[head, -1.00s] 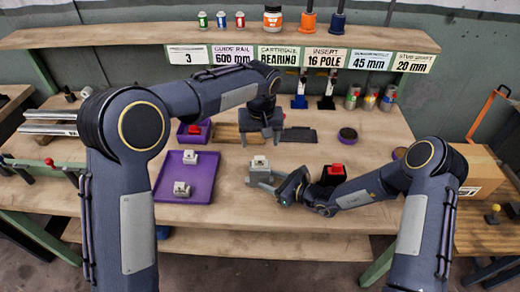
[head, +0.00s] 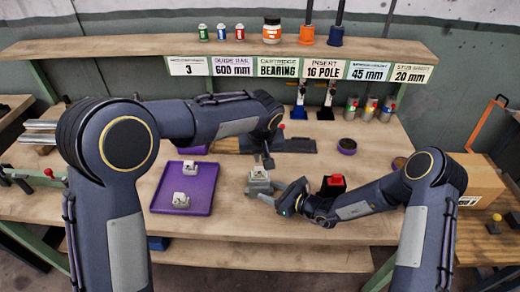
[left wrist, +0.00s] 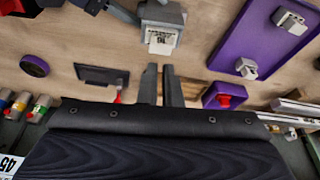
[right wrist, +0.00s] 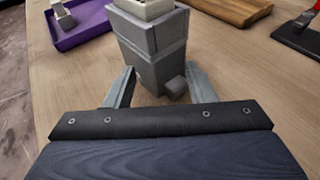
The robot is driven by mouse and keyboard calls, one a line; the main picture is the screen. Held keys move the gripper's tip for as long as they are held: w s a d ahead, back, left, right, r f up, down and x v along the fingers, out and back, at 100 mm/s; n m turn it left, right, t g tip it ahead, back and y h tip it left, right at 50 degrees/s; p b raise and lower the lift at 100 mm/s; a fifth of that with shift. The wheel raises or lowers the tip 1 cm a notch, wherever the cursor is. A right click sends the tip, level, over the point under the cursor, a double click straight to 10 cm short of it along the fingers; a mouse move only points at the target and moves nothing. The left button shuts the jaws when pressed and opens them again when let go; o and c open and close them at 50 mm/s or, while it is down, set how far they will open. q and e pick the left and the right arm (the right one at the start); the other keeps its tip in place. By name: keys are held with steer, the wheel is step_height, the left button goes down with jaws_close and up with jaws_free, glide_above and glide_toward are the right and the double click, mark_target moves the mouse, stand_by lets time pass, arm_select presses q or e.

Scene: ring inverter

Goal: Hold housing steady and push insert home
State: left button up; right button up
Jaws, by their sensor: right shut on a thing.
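The grey housing (head: 260,185) stands upright on the bench, with the pale insert (head: 259,173) showing at its top. In the right wrist view the housing (right wrist: 152,52) stands between my right fingers, the insert (right wrist: 148,8) at its upper end. My right gripper (head: 283,200) is shut on the housing, low down. My left gripper (head: 267,163) is just above and behind the insert, pointing down. In the left wrist view its fingers (left wrist: 162,72) are close together with nothing between them, apart from the insert (left wrist: 161,41). How deep the insert sits is hidden.
A purple tray (head: 159,207) with two grey-white parts lies left. A black block with a red top (head: 334,184) stands close behind my right forearm. A dark plate (head: 301,146) and a round dark puck (head: 347,146) lie farther back.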

mark_target(259, 169)
arm_select(q)
steer(key=shift+x, duration=2.8)
jaws_close()
arm_select(e)
steer(key=shift+s+f, duration=0.15)
steer(key=shift+f, duration=0.2)
arm_select(q)
steer(key=shift+f, duration=0.45)
steer(key=shift+r, duration=1.7)
steer(key=v, duration=1.1)
steer(key=shift+s+r, duration=0.15)
steer(key=shift+s, duration=0.05)
